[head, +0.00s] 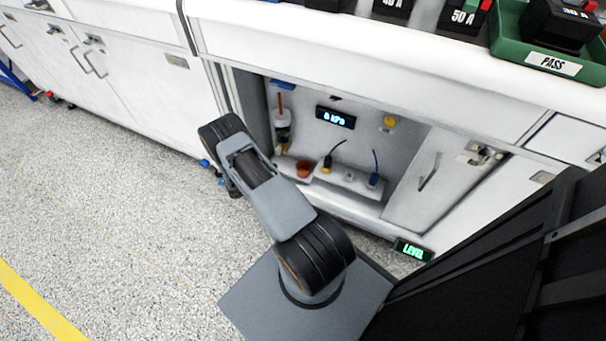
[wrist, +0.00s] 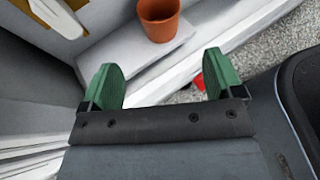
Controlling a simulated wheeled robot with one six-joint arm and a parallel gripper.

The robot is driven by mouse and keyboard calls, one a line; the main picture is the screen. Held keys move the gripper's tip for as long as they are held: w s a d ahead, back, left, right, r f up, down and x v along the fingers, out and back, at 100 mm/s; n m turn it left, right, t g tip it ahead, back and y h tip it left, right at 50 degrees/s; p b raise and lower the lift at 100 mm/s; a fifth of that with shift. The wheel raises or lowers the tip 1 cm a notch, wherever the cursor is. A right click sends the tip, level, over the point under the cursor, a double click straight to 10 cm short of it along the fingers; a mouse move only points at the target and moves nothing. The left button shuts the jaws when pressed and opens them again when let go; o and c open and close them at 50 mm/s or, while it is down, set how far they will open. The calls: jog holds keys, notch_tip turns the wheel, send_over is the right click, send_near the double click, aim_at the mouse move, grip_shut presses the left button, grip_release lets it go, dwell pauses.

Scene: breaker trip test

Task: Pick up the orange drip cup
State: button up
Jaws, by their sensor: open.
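The orange drip cup (head: 304,168) stands upright on the ledge inside the open cabinet bay, at its left part. In the wrist view the cup (wrist: 159,20) is at the top middle, with its open mouth cut by or close to the top edge. My gripper (wrist: 162,80) has two green fingers spread apart with nothing between them. The cup is beyond the fingertips and not touched. In the head view my arm covers the floor in front of the bay, and my fingers are hidden there.
On the white ledge (head: 345,183) right of the cup stand a yellow-based plug (head: 327,166) and a blue one (head: 374,179), each with a cable. A gauge reading "0 kPa" (head: 335,117) is on the back wall. A cabinet door (head: 430,180) is at the right. Speckled floor lies in front.

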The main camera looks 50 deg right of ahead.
jog(key=b, duration=0.2)
send_near(303, 168)
jog(key=s+d, duration=0.3)
jog(key=shift+d+r, duration=0.1)
jog(key=shift+r, duration=0.2)
jog(key=shift+b+x, duration=0.75)
jog(key=shift+x, duration=1.4)
jog(key=shift+r, duration=0.15)
jog(key=c, duration=1)
jog(key=shift+r, duration=0.1)
